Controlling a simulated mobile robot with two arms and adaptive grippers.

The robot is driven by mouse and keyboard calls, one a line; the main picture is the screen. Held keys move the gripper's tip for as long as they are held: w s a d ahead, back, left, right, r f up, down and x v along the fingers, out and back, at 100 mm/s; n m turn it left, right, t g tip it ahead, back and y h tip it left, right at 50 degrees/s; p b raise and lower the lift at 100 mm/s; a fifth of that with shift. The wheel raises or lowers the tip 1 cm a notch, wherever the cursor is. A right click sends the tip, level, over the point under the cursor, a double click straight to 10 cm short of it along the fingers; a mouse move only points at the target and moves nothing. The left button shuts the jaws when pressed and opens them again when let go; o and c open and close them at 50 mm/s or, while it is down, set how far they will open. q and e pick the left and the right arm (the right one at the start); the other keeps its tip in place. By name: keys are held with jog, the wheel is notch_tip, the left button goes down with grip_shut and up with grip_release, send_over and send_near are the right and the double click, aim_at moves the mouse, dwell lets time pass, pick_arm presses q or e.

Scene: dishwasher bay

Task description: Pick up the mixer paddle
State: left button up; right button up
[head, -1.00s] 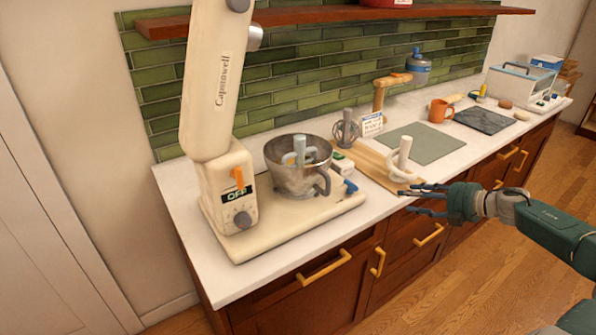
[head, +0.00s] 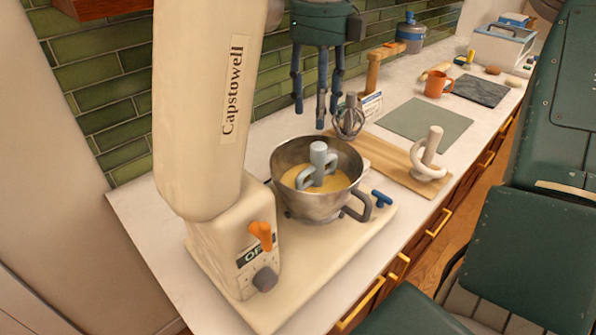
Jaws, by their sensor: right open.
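The mixer paddle (head: 319,163) is grey with a looped lower part. It stands in the steel mixing bowl (head: 284,207), its lower end in yellow batter (head: 345,181), with its stem pointing up. My right gripper (head: 319,112) hangs fingers down above the far side of the bowl. Its fingers are spread and empty, apart from the paddle and higher than its stem. My left gripper is out of view.
The cream stand mixer (head: 205,110) rises left of the bowl, head tilted up. A whisk (head: 349,118) stands behind the bowl. A white hook-like attachment (head: 430,150) stands on a wooden board (head: 385,160) to the right. A grey-green mat (head: 425,120) lies bare beyond.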

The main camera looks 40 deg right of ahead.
aim_at(320, 146)
jog(key=f, duration=0.2)
jog(key=s+f, duration=0.1)
jog(key=f, duration=0.1)
jog(key=shift+s+d+f+p, duration=0.15)
jog(key=shift+f+p, duration=0.05)
jog(key=shift+p, duration=0.15)
jog(key=shift+f, duration=0.25)
notch_tip(320, 146, down, 4)
jog(key=shift+f+p, duration=0.1)
jog(key=shift+p, duration=0.9)
jog(key=shift+f, duration=0.6)
jog(key=c, duration=0.8)
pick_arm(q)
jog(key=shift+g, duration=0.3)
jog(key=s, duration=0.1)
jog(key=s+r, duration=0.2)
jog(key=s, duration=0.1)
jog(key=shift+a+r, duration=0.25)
pick_arm(e)
grip_shut()
